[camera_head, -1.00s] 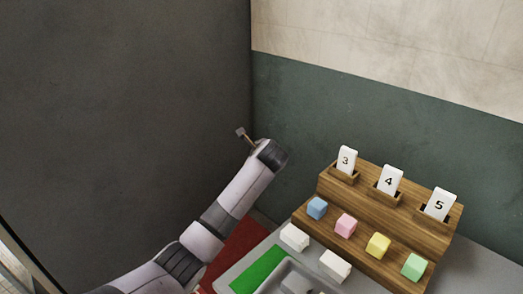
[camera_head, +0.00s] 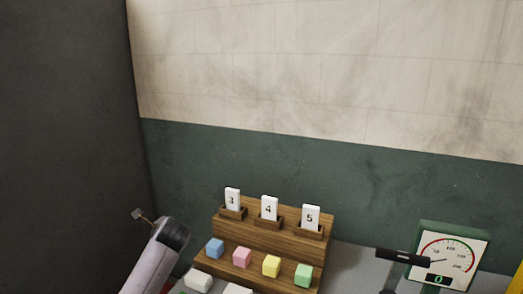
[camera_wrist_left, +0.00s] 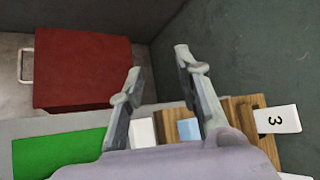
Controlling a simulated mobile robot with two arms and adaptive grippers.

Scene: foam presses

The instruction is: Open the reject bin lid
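The reject bin appears to be the red box (camera_wrist_left: 82,68) in the left wrist view. Its flat red top looks closed, and a pale handle (camera_wrist_left: 26,66) shows at its left side. In the head view only a red sliver (camera_head: 168,286) shows beside my left arm. My left gripper (camera_wrist_left: 160,75) is open and empty, its two fingers spread apart to the right of the red box and not touching it. In the head view my left gripper (camera_head: 145,216) is near the dark wall at the left.
A wooden stepped rack (camera_head: 265,240) holds number cards and coloured foam cubes. White blocks (camera_head: 198,280) lie in front of it. A dial gauge (camera_head: 450,258) with a black bar (camera_head: 403,257) before it stands at right. A green mat (camera_wrist_left: 58,153) lies near the red box.

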